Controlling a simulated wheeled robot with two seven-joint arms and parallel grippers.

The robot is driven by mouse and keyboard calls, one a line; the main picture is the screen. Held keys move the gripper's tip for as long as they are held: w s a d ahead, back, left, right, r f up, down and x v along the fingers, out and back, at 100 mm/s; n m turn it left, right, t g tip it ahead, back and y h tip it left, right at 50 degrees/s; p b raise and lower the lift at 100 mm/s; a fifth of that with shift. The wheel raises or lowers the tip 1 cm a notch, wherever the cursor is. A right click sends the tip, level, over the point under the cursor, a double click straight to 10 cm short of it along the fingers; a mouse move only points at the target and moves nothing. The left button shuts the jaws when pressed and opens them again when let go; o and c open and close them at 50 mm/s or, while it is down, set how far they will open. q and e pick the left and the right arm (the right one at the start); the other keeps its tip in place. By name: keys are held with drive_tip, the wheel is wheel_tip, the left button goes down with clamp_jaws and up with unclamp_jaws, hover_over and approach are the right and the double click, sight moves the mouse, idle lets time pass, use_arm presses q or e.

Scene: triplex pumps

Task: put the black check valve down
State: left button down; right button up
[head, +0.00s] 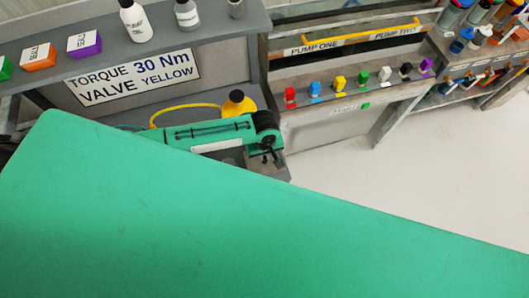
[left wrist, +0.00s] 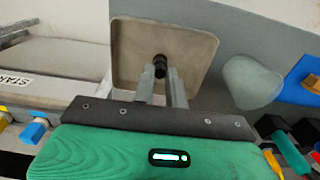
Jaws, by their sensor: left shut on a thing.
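In the left wrist view my left gripper (left wrist: 161,80) has its two grey fingers shut on the black check valve (left wrist: 160,62). Only a small dark, round part of the valve shows between the fingertips. Behind it is a square beige tray (left wrist: 122,40) with a raised rim, and the valve appears in front of its middle. I cannot tell whether the valve touches the tray. The held valve cannot be made out in the head view, where a large green part of my own body covers the foreground. My right gripper is not in view.
In the head view several coloured pieces, among them a red one (head: 290,97), stand in a row on the pump bench (head: 330,130). A grey shelf (head: 215,30) carries bottles and seal boxes. A yellow bottle (head: 238,105) stands below it. Open floor (head: 440,170) lies at right.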

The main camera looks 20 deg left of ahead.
sight(265, 157)
use_arm(q)
drive_tip(key=c, duration=1.6)
unclamp_jaws()
drive_tip(key=shift+o, duration=0.8)
wheel_tip(265, 157, up, 12)
drive_tip(key=b, duration=0.2)
